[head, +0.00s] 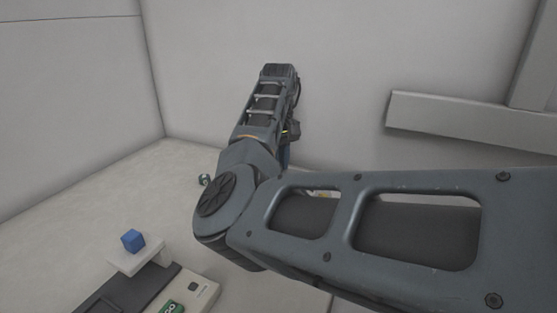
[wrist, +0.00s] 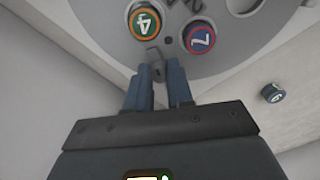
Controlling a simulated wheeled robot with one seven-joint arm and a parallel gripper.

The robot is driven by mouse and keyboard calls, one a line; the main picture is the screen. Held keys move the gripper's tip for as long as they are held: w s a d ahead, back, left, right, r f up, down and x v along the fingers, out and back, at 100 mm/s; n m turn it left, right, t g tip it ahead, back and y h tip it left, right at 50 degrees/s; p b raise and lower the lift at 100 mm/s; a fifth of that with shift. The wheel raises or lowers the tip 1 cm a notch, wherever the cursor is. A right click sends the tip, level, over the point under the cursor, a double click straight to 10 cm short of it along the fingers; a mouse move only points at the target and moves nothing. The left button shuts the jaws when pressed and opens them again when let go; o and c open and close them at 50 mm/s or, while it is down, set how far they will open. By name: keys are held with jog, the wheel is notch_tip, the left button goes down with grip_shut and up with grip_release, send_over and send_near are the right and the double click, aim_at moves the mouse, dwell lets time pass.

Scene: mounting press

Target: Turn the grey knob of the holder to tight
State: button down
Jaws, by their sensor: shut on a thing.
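The grey holder (wrist: 235,45) shows in the wrist view as a large round disc at the top. It carries a green puck with an orange rim marked 4 (wrist: 145,22) and a blue puck with a red rim (wrist: 199,38), and has a round opening beside them. The small grey knob (wrist: 153,55) is at the lower edge of the disc. My gripper (wrist: 158,72) is shut on the knob, with its fingertips on either side. Which way the knob is turned, I cannot tell. In the head view my arm hides the holder and the knob.
A dark puck (wrist: 272,93) lies on the pale table near the holder. In the head view, a blue cube (head: 133,240) sits on a white stand (head: 140,259), with a green item (head: 172,307) nearby. A grey ledge (head: 450,118) runs along the right wall.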

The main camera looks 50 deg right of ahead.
jog(key=m+p, duration=0.3)
jog(key=shift+r, duration=0.25)
jog(key=shift+f+m+p, duration=0.2)
jog(key=shift+m+p, duration=1.45)
jog(key=shift+m, duration=0.55)
jog(key=c, duration=1)
grip_release()
jog(key=shift+r, duration=0.1)
notch_tip(320, 180, up, 8)
jog(key=shift+f, duration=0.2)
